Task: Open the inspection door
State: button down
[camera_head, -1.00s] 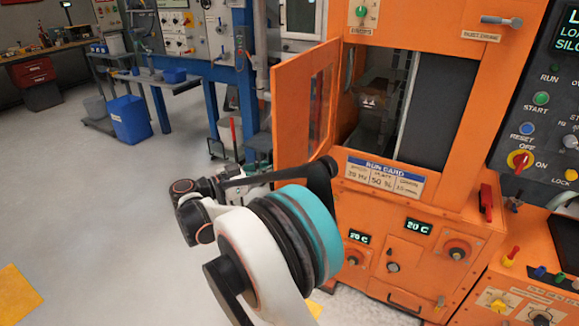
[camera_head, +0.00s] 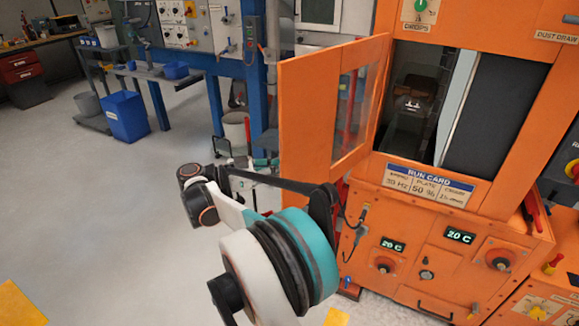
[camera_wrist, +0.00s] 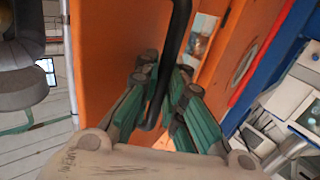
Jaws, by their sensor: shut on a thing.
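The orange inspection door (camera_head: 308,112), with a clear window, stands swung out to the left of its opening (camera_head: 415,100) in the orange machine. Through the opening I see a dark bucket inside. In the wrist view, the black bar handle (camera_wrist: 178,48) runs along the orange door (camera_wrist: 105,65). My gripper (camera_wrist: 165,85) has its green-sided fingers on both sides of the handle and is shut on it.
Below the opening, the machine has a run card (camera_head: 428,186), two temperature displays, knobs and a drawer. A blue frame (camera_head: 235,70) stands behind the door. A blue bin (camera_head: 126,119) and a bench are further left.

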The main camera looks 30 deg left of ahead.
jog(key=shift+s+a, duration=0.1)
jog(key=shift+s, duration=0.1)
jog(key=c, duration=1.7)
grip_release()
jog(key=shift+s+a, duration=0.15)
jog(key=shift+o, duration=0.2)
jog(key=v, duration=0.7)
